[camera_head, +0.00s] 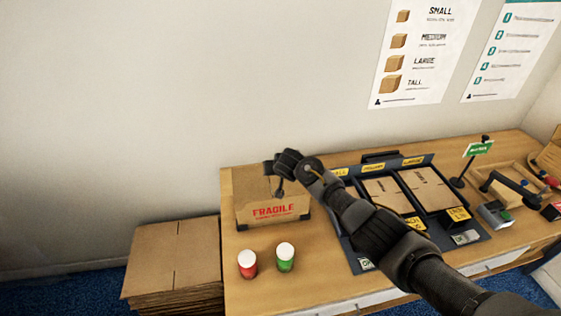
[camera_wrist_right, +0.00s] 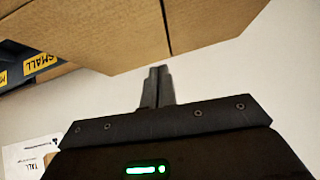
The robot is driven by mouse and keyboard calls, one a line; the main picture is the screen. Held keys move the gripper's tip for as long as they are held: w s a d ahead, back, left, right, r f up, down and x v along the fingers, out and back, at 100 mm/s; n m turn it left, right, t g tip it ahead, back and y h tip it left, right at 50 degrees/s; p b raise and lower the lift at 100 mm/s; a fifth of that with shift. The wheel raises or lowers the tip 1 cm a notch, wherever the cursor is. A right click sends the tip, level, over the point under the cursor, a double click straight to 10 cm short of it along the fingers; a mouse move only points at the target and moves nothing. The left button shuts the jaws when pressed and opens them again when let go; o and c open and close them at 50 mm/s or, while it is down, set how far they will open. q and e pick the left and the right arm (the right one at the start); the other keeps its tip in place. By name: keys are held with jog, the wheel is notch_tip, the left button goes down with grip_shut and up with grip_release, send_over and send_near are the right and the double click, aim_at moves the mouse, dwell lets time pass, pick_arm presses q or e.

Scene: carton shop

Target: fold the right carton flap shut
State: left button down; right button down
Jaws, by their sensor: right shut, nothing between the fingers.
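The brown carton (camera_head: 272,210), marked FRAGILE in red, stands on the table at its left end. My right arm reaches in from the lower right, and its gripper (camera_head: 279,188) is over the carton's top. The arm and gripper hide part of the top, so I cannot tell how far the right flap is folded. In the right wrist view, my gripper (camera_wrist_right: 157,85) is shut and empty, its fingertips close to a cardboard surface (camera_wrist_right: 130,28) with a dark seam. I cannot tell whether they touch it. My left gripper is not in view.
A red jar (camera_head: 247,264) and a green jar (camera_head: 285,258) with white lids stand in front of the carton. A dark rack (camera_head: 333,233) with flat cartons stands to the right, under my arm. A cardboard stack (camera_head: 172,262) is left of the table (camera_head: 236,299).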

jog(key=shift+s+r, duration=0.25)
jog(key=shift+r, duration=0.6)
pick_arm(q)
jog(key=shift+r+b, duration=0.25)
jog(key=shift+b, duration=0.25)
pick_arm(e)
jog(key=v, duration=0.9)
jog(key=shift+s+a, duration=0.2)
jog(key=shift+a, duration=0.05)
